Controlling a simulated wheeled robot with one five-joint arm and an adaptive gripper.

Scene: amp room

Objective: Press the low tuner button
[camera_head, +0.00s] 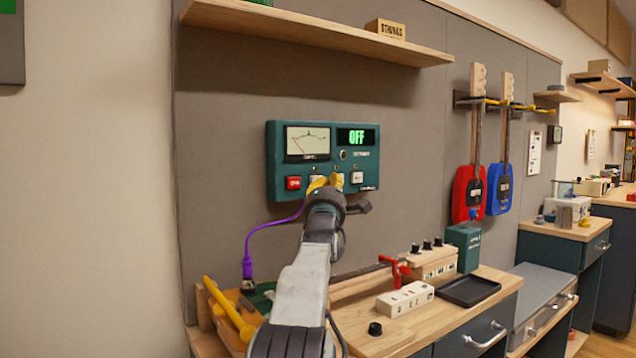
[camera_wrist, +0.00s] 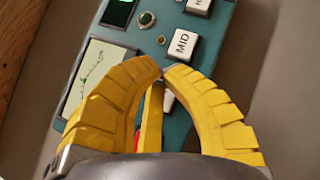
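The teal tuner (camera_head: 270,160) is mounted on the grey wall panel, with a needle meter (camera_head: 307,141) and a green display reading OFF (camera_head: 356,137). A red button (camera_head: 293,183) and several white buttons run along its lower part. My gripper (camera_head: 324,182) is in front of this row, its yellow fingertips together and empty. In the wrist view my gripper (camera_wrist: 163,71) covers part of the tuner. The MID button (camera_wrist: 182,45) shows beyond the tips. Another white button (camera_wrist: 168,101), probably the low one, shows partly between the fingers; its label is hidden. I cannot tell whether the tips touch the panel.
A wooden shelf (camera_head: 310,33) runs above the tuner. The workbench (camera_head: 385,341) below holds a white switch block (camera_head: 404,299) and a black tray (camera_head: 468,291). Red and blue guitars (camera_head: 467,192) hang at right.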

